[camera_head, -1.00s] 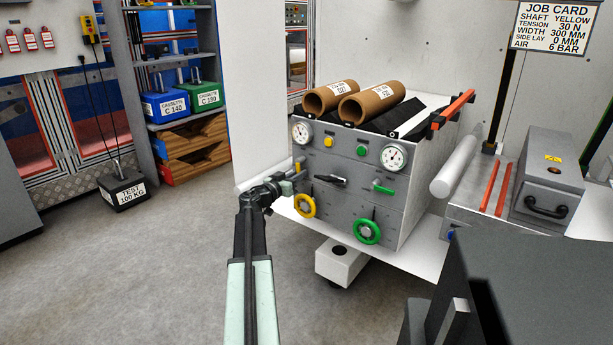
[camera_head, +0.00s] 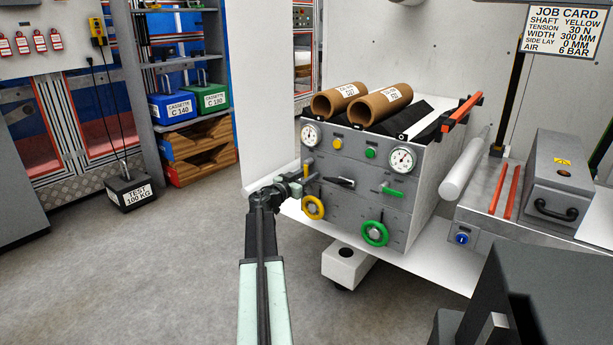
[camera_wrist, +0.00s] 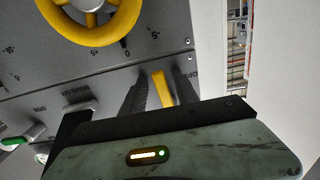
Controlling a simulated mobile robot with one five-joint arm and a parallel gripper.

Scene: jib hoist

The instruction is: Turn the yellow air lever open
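The yellow air lever (camera_head: 308,170) is on the left side of the grey control panel (camera_head: 340,213), below the left gauge, and looks upright in the head view. My gripper (camera_head: 297,184) is at the panel's left edge, close to the lever. In the wrist view, which is upside down, the yellow lever (camera_wrist: 161,88) stands between the two dark fingers of my gripper (camera_wrist: 159,92). The fingers look apart, with narrow gaps beside the lever. Contact cannot be made out. The lever's lower end is hidden behind the gripper body.
A yellow handwheel (camera_head: 313,207) sits just below my gripper. A black lever (camera_head: 340,182), green lever (camera_head: 391,192) and green handwheel (camera_head: 375,233) are to the right. A white panel edge stands left of the unit.

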